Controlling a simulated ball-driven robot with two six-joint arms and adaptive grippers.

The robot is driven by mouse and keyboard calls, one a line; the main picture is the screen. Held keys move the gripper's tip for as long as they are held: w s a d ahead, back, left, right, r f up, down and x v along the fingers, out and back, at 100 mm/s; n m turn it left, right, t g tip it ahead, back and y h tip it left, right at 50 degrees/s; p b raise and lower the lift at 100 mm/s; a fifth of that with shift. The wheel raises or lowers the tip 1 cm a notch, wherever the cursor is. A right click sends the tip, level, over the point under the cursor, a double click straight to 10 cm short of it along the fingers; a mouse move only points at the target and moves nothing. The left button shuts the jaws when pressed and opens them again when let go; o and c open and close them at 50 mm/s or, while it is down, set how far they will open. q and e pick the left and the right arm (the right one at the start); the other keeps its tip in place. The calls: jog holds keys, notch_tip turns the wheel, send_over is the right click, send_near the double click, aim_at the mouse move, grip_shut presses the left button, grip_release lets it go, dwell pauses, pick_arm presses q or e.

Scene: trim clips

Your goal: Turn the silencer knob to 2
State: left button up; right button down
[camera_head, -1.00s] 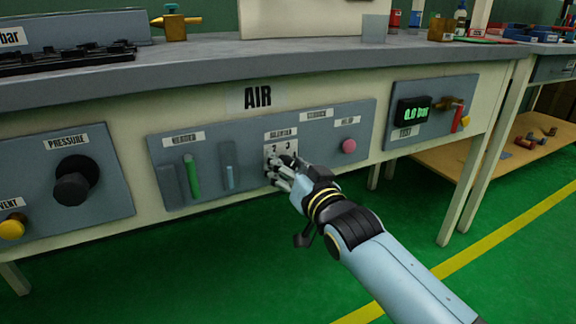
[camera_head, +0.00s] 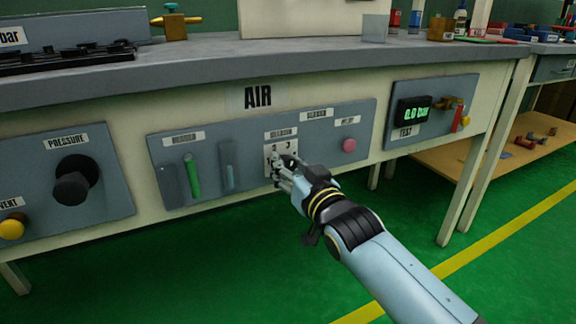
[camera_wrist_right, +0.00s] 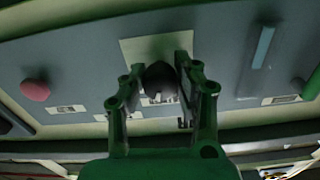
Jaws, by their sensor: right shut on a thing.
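The silencer knob is a small dark knob on a pale plate (camera_head: 268,152) marked with 2 and 3, in the middle of the AIR panel. In the head view my right gripper (camera_head: 279,170) is at the plate and mostly covers the knob. In the right wrist view the dark knob (camera_wrist_right: 159,76) sits between the two fingers of my right gripper (camera_wrist_right: 160,70), which is shut on it. The knob's pointer and exact setting are hidden. My left gripper is not in view.
Left of the plate are a green bar (camera_head: 193,178) and a pale blue slider (camera_head: 230,176). A pink button (camera_head: 349,145) is to the right. A large black pressure knob (camera_head: 72,188) and a yellow vent knob (camera_head: 12,228) are farther left. The bench top (camera_head: 200,58) overhangs the panel.

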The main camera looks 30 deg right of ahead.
jog(key=n, duration=0.5)
jog(key=shift+n, duration=2.5)
jog(key=c, duration=0.9)
grip_release()
jog(key=shift+c, duration=0.2)
jog(key=shift+s, duration=0.25)
jog(key=s, duration=1.1)
jog(key=shift+s, duration=0.3)
jog(key=shift+f, duration=0.1)
